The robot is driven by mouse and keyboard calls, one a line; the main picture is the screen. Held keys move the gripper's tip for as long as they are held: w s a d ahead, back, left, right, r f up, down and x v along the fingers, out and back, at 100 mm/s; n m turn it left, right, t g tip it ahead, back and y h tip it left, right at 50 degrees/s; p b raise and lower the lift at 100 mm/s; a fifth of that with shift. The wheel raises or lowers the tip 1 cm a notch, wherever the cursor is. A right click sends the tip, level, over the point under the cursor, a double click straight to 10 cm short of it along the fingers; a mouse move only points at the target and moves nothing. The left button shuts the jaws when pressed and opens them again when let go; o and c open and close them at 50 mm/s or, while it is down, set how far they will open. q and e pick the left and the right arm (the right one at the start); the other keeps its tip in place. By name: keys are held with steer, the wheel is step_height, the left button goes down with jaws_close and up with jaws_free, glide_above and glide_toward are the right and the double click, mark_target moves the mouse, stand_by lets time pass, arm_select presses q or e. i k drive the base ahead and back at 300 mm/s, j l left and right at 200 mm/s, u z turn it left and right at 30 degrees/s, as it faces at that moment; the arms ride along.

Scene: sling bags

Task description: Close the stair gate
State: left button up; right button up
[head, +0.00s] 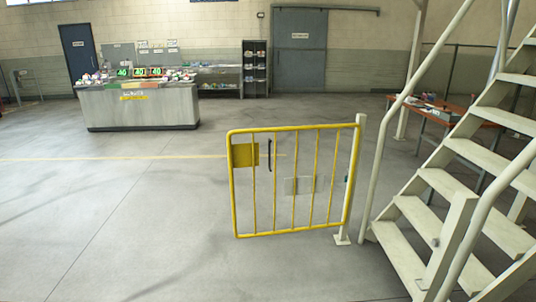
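The stair gate (292,181) is a yellow barred frame standing in the middle of the view. Its right side is at a pale post (354,190) fixed to the floor beside the foot of the stairs. Its free end points left, away from the stairs, so the gate stands open. A yellow plate (245,155) and a dark upright handle (269,156) are near its upper left corner. A pale post (450,240) stands at the near side of the stairs (470,160). Neither of my grippers shows in the head view.
An orange-topped table (450,107) stands behind the stairs. A grey counter (139,107) with several goods is at the back left. Dark shelves (255,69) and a grey door (299,52) are at the far wall. The floor left of and before the gate is clear.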

mark_target(243, 155)
steer(key=i+l+u, duration=0.1)
steer(key=i+u, duration=0.35)
steer(key=i, duration=0.8)
steer(key=i+u, duration=0.3)
steer(key=i, duration=0.5)
steer(key=i+u, duration=0.35)
steer(key=i, duration=0.45)
steer(key=i+j+z, duration=0.1)
steer(key=i+z, duration=0.3)
steer(key=i+j+z, duration=0.2)
steer(key=i+z, duration=0.2)
steer(key=i, duration=0.15)
steer(key=i+j+z, duration=0.45)
steer(key=z, duration=0.35)
steer(key=i+j+z, duration=0.25)
steer(key=z, duration=0.15)
steer(key=i+j+z, duration=0.15)
steer(key=z, duration=0.3)
steer(key=i+j+z, duration=0.1)
steer(key=j+z, duration=0.35)
steer(key=l, duration=0.1)
